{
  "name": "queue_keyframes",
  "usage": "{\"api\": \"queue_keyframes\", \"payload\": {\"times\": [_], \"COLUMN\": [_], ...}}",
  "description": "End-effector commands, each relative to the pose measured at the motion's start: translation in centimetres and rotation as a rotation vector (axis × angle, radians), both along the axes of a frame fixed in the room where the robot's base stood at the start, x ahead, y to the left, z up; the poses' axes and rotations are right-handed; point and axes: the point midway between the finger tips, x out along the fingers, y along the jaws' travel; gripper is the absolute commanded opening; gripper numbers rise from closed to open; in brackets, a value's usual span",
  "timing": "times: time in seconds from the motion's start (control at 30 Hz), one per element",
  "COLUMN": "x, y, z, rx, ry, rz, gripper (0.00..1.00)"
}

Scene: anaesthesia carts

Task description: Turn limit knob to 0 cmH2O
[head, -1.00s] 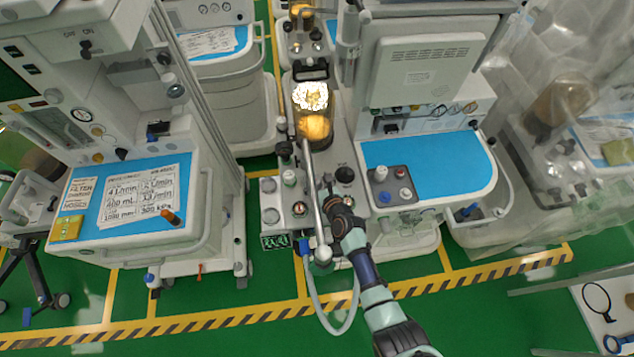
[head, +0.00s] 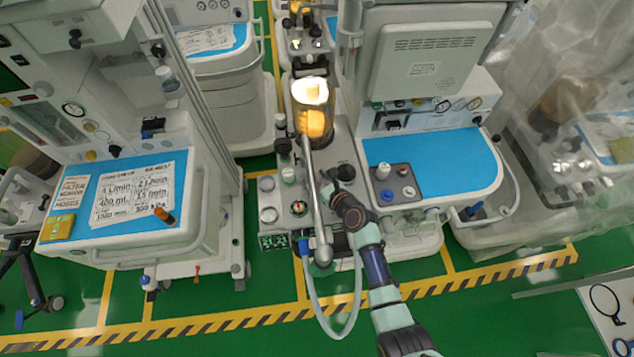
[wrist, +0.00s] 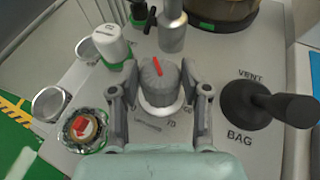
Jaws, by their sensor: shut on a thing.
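The limit knob (wrist: 158,82) is a grey fluted knob with a red pointer line, on a white collar in the middle of the wrist view. The red line points up and slightly left. Printed marks show around its lower side, including a 70, partly hidden. My gripper (wrist: 159,98) is shut on the knob, one finger at its left side and one at its right. In the head view my gripper (head: 328,187) reaches the panel beside the shiny metal tube (head: 313,200); the knob cannot be made out there.
A black lever (wrist: 268,104) between VENT and BAG labels stands right of the knob. A white knob (wrist: 111,42), a metal post (wrist: 172,30) and a red-and-tan knob (wrist: 84,129) stand close around. A lit bellows canister (head: 312,110) is behind.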

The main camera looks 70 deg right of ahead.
Motion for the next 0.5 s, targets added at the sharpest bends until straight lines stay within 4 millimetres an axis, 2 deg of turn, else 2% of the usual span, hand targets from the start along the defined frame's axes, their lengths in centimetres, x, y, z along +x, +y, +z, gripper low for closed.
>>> {"api": "queue_keyframes", "payload": {"times": [0.03,0.5], "x": [-0.12,-0.21], "y": [-0.26,-0.59], "z": [-0.64,-0.05], "rx": [-0.003,-0.001], "ry": [-0.004,-0.001], "rz": [0.03,0.383], "gripper": [0.12,0.12]}}
